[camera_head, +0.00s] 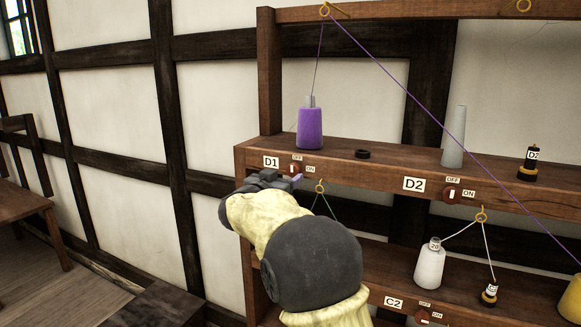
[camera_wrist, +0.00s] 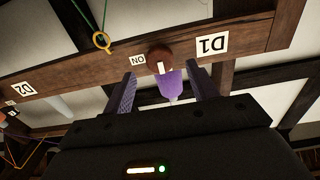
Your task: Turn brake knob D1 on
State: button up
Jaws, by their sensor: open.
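Brake knob D1 (camera_head: 295,169) is a round red-brown knob on the shelf's front board, right of the D1 label (camera_head: 271,162). OFF is printed above it and ON to its right. Its white mark stands upright, towards OFF. The wrist view is upside down; there the knob (camera_wrist: 157,55) shows with its white mark pointing down the picture and ON at its left. My gripper (camera_head: 285,180) is just below and in front of the knob. In the wrist view my gripper (camera_wrist: 163,82) is open, its fingers either side of the knob's line, apart from it.
A purple spool (camera_head: 310,128) stands on the shelf above the knob, with a purple thread rising from it. A brass ring (camera_head: 320,187) hangs just right of my gripper. Knob D2 (camera_head: 451,196) is farther right. Bobbins stand on both shelves. A wooden bench (camera_head: 25,205) is at left.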

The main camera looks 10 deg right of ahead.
aim_at(292, 171)
jog(key=p+x, duration=0.1)
jog(key=x, duration=0.3)
jog(key=shift+w+d, duration=0.15)
jog(key=shift+w, duration=0.15)
jog(key=c, duration=1)
jog(key=shift+o, duration=0.2)
